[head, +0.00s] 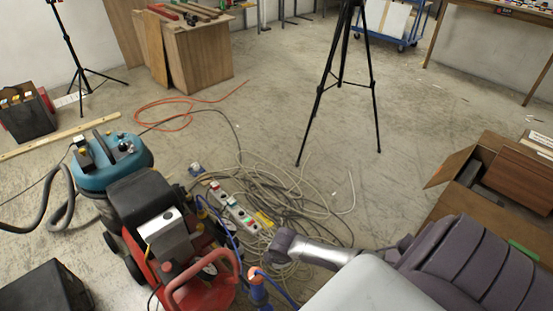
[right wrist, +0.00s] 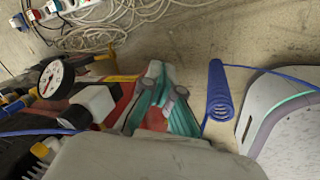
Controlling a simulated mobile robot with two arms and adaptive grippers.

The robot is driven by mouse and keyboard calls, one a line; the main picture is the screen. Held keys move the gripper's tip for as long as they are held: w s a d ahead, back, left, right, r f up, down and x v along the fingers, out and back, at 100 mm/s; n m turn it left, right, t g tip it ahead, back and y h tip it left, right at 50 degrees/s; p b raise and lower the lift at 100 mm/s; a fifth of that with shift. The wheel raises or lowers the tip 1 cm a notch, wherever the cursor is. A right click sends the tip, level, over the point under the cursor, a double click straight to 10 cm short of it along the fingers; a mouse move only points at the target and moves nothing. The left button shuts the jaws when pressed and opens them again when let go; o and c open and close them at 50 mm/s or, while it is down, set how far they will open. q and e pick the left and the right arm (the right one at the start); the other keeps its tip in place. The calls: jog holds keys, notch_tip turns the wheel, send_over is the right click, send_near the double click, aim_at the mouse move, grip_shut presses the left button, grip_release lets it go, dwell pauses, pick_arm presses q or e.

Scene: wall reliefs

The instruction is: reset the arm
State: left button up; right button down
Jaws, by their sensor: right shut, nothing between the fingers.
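My right gripper (right wrist: 166,84) shows in the right wrist view, with its teal fingers together and nothing between them. A red machine (right wrist: 122,96) with a pressure gauge (right wrist: 52,78) lies behind and to the left of the fingers. In the head view a silver and purple-grey arm of mine reaches left over the floor, beside the cables. Its gripper cannot be made out there. My left gripper is in neither view.
A red compressor (head: 190,250) and a blue vacuum (head: 112,160) stand at left. Tangled cables (head: 290,195) lie in the middle, near a black tripod (head: 341,80). An open cardboard box (head: 463,190) stands at right.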

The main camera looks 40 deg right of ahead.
dwell(0.4)
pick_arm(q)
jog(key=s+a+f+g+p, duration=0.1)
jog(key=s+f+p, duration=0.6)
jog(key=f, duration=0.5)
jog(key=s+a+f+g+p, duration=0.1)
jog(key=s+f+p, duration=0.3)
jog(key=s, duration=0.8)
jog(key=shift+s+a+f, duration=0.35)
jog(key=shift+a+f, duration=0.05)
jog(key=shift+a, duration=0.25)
pick_arm(e)
jog(key=s+a+f+m, duration=0.3)
jog(key=s, duration=0.8)
jog(key=s+a+f+m+g, duration=0.1)
jog(key=s+a+f+m, duration=0.2)
jog(key=s, duration=0.9)
jog(key=s+a+f+m+g, duration=0.1)
jog(key=s+a+f+m, duration=0.2)
jog(key=s, duration=0.8)
jog(key=shift+s+a+m+y, duration=0.35)
jog(key=shift+m+y, duration=0.05)
jog(key=shift+m, duration=0.5)
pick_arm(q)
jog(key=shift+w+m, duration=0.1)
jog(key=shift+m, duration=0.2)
